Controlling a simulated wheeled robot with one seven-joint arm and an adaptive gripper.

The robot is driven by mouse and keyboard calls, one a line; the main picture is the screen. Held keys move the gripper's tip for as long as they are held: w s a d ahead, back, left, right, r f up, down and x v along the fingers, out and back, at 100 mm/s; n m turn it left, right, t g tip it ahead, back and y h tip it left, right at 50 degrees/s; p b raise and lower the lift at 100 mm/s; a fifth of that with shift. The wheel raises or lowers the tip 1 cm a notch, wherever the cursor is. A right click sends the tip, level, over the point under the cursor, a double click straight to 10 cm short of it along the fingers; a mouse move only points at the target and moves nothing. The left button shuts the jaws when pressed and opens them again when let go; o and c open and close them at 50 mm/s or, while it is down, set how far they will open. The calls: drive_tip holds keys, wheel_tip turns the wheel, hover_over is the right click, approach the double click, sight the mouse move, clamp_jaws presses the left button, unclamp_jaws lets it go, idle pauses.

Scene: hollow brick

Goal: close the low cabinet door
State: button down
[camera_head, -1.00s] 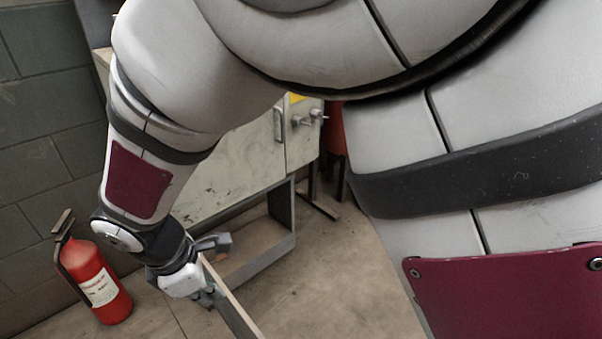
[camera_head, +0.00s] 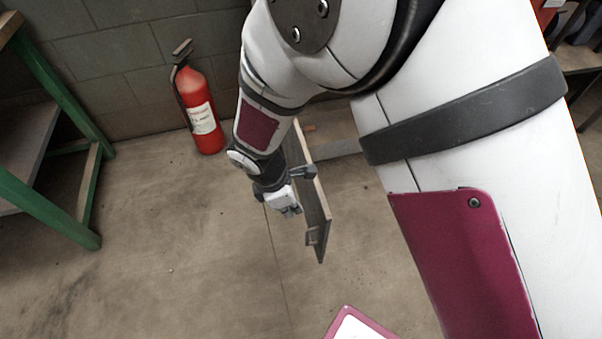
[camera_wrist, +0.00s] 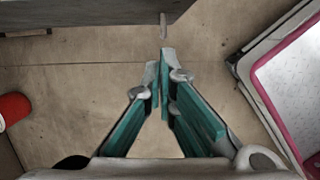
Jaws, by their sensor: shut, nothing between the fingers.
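The low cabinet's door (camera_head: 318,208) stands swung open in the head view, a thin grey panel seen nearly edge-on. Its small bar handle (camera_head: 311,236) is near the free end. Part of the cabinet frame (camera_head: 340,149) shows behind my arm; most of it is hidden. My gripper (camera_head: 291,212) is low beside the door's left face, pointing down. In the wrist view the teal fingers (camera_wrist: 160,62) meet at their tips and hold nothing. The door (camera_wrist: 85,17) crosses the top there, and its handle (camera_wrist: 163,25) is just beyond the fingertips. I cannot tell whether gripper and door touch.
A red fire extinguisher (camera_head: 203,115) stands by the block wall (camera_head: 130,50); its red side also shows at the wrist view's left edge (camera_wrist: 12,108). A green-framed bench (camera_head: 65,130) is at the left. The floor between bench and door is clear.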

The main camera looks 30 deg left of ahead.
drive_tip(key=shift+w+d+f+b, duration=0.15)
drive_tip(key=shift+w+d+b, duration=0.15)
drive_tip(key=shift+w+d, duration=0.45)
drive_tip(key=shift+w+d+f+b, duration=0.15)
drive_tip(key=shift+w+d+b, duration=0.1)
drive_tip(key=shift+w+d, duration=0.5)
drive_tip(key=shift+w+a, duration=0.1)
drive_tip(key=shift+w, duration=0.05)
